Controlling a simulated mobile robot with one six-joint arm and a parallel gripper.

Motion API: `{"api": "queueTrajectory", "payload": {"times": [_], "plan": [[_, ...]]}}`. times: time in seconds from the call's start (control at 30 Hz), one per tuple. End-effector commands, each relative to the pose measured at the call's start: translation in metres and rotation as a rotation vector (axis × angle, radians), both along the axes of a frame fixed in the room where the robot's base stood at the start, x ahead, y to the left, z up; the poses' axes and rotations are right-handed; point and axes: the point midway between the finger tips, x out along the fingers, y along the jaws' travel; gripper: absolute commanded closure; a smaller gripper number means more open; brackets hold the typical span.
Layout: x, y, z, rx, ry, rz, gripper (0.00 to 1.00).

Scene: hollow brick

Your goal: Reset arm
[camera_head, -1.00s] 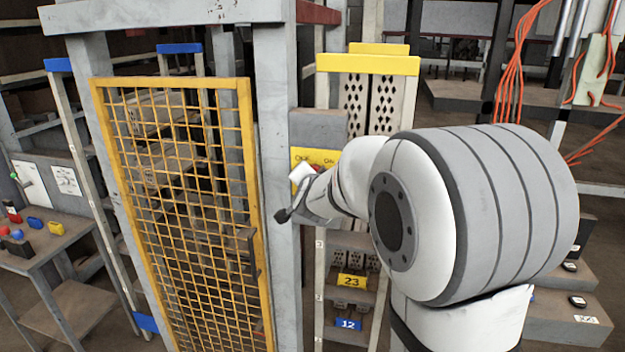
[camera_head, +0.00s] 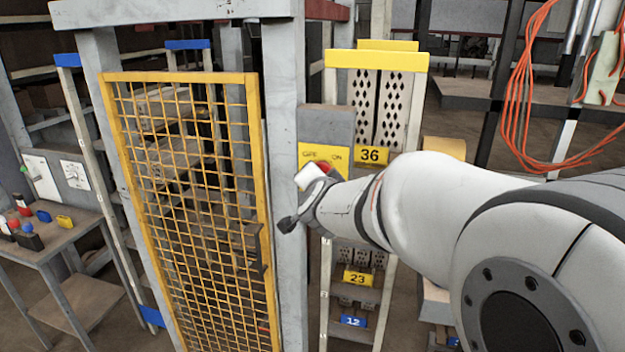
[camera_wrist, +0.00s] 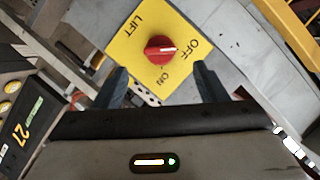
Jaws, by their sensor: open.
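My gripper (camera_wrist: 163,88) is open and empty, its two dark fingers apart in the wrist view. It faces a yellow panel (camera_wrist: 128,36) with a red rotary knob (camera_wrist: 158,50) marked LIFT, OFF and ON. The knob lies beyond the fingertips and is not between them; its white mark points toward OFF. In the head view the yellow panel (camera_head: 310,156) is on a grey box beside a post, and the red knob (camera_head: 325,168) is partly hidden by my wrist. My arm reaches in from the right, and the fingers are hard to make out there.
A yellow mesh gate (camera_head: 190,200) stands left of the post (camera_head: 283,150). Behind my arm is a rack with a yellow top bar (camera_head: 375,60) and signs 36 (camera_head: 371,155), 23 and 12. Orange cables (camera_head: 520,100) hang at right. A small table (camera_head: 65,240) stands at left.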

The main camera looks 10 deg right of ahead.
Motion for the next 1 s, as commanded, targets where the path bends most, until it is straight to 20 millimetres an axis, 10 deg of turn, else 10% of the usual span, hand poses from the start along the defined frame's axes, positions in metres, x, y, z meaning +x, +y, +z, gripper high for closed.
{"api": "queueTrajectory", "payload": {"times": [0.37,0.63,1.0], "plan": [[-0.022,0.023,-0.011,-0.049,0.096,0.146,0.35],[-0.134,0.064,-0.071,-0.269,0.495,0.554,0.35],[-0.273,0.038,-0.126,-0.491,0.975,0.789,0.35]]}}
